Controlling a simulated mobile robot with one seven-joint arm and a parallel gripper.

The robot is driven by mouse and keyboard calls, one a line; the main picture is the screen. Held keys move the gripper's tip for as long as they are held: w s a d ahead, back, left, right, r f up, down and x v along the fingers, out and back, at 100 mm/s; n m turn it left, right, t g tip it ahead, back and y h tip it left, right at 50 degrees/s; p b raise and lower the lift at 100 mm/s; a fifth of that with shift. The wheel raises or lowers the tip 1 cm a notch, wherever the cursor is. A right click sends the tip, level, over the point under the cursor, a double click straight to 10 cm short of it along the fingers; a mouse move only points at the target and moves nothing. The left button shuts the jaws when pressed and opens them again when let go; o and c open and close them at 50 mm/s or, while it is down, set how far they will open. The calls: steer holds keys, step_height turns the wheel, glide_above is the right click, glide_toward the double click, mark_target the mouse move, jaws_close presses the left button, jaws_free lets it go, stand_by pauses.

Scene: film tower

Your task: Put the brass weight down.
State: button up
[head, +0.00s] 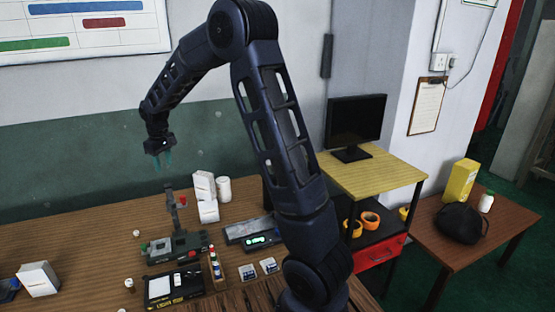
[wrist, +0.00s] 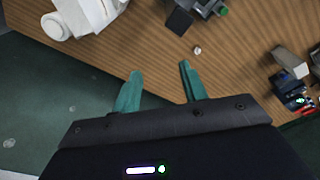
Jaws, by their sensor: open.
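My gripper (head: 163,160) is raised in the air above the back of the wooden table (head: 85,240). In the wrist view its two teal fingers (wrist: 160,83) are apart with nothing between them, and the table's edge passes beneath them. I cannot make out the brass weight for sure in either view. A small pale object (wrist: 197,50) lies on the table beyond the fingers in the wrist view; it is too small to identify.
White cartons (head: 205,190) and a white roll (head: 224,189) stand at the table's back. A dark green instrument (head: 178,247), a device with a green display (head: 255,238) and a white box (head: 39,279) are in front. Bare wood shows at left.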

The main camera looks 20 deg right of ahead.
steer(key=s+d+r+m+t, duration=0.1)
steer(key=s+d+r+m, duration=0.1)
steer(key=s+d+r, duration=0.7)
steer(key=s+d+r+m+t, duration=0.1)
steer(key=s+d+r+m, duration=0.4)
steer(key=d, duration=0.7)
steer(key=s+d+f+m, duration=0.1)
steer(key=s+d, duration=0.4)
steer(key=s, duration=0.6)
steer(key=s+d+f+m+t, duration=0.1)
steer(key=s+d, duration=0.5)
steer(key=s, duration=0.4)
steer(key=shift+s+f, duration=0.2)
steer(key=shift+s, duration=0.15)
steer(key=shift+o, duration=0.6)
